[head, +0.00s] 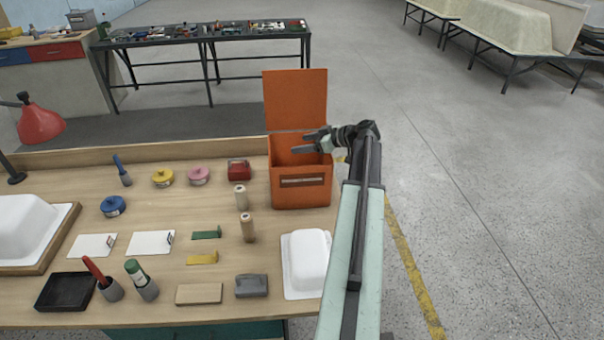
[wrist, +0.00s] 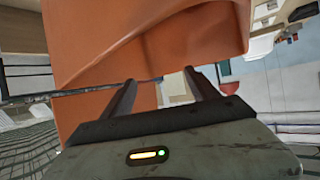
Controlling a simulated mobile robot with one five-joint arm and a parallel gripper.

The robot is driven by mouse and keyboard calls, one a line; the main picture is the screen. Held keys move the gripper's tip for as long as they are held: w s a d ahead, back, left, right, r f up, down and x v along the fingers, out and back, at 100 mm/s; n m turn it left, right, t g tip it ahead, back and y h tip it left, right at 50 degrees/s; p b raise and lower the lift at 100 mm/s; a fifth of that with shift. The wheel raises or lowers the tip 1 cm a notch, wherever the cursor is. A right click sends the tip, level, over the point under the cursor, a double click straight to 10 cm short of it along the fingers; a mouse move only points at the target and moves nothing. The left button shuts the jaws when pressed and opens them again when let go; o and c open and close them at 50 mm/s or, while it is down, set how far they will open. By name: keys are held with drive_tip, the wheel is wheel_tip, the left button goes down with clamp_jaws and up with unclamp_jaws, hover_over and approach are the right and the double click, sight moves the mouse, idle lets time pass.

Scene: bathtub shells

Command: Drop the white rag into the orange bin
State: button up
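The orange bin (head: 301,190) stands at the back right of the workbench with its lid (head: 295,98) raised behind it. My gripper (head: 300,143) is at the bin's open top, reaching in from the right, with its two fingers apart. In the wrist view, my gripper (wrist: 160,80) shows empty space between the fingers, and the orange bin (wrist: 100,35) fills much of the picture beyond them. I cannot make out a white rag in either view. The bin's floor is hidden behind its front wall.
A white tub shell (head: 306,262) lies at the bench's right side, below the bin. A red box (head: 238,170) and two wooden-topped pegs (head: 241,197) stand left of the bin. A red lamp (head: 40,122) is at far left. Bare wood lies among the several tools.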

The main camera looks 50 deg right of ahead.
drive_tip(key=p+v, duration=0.3)
drive_tip(key=v, duration=0.4)
drive_tip(key=shift+s, duration=0.35)
drive_tip(key=shift+d+r, duration=0.1)
drive_tip(key=shift+r, duration=0.05)
